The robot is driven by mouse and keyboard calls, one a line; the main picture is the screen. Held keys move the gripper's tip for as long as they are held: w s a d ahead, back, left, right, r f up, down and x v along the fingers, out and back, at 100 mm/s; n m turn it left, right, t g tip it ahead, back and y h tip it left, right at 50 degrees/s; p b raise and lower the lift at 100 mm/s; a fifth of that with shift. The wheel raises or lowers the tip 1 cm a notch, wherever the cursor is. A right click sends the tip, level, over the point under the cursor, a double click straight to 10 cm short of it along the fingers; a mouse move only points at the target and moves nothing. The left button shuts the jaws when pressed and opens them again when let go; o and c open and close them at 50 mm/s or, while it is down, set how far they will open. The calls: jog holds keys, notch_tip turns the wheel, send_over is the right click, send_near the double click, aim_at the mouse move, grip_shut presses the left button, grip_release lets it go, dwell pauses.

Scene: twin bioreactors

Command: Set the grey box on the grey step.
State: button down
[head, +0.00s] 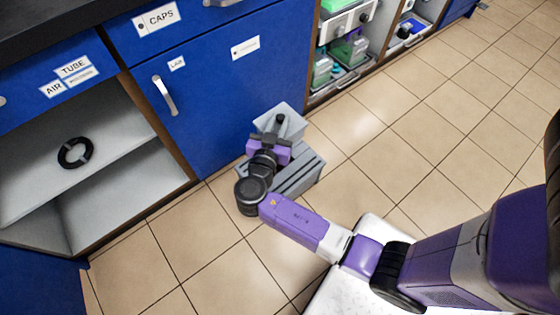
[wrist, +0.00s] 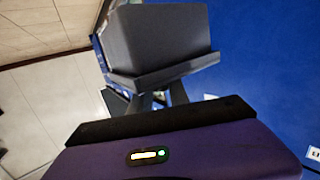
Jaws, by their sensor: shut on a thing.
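The grey box (head: 294,121) is at my gripper (head: 279,125), close to the blue cabinet front. In the wrist view the box (wrist: 160,38) fills the top middle, and my gripper (wrist: 153,101) is shut on its near rim. The grey step (head: 305,174) stands on the floor by the cabinet, partly hidden behind my gripper and wrist. The box shows just above and behind the step in the head view. I cannot tell whether they touch.
The blue cabinet door (head: 205,98) rises right behind the box. An open shelf with a black ring (head: 75,152) is on the left. Open shelves with green-topped items (head: 347,50) are at the back right. The tiled floor (head: 400,130) on the right is clear.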

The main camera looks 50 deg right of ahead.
notch_tip(320, 180, down, 19)
jog(key=b, duration=0.7)
jog(key=shift+b, duration=0.35)
jog(key=shift+f+b, duration=0.15)
jog(key=shift+b, duration=0.15)
jog(key=c, duration=1.3)
grip_release()
jog(key=shift+o, duration=0.2)
jog(key=p+v, duration=0.3)
jog(key=v, duration=0.9)
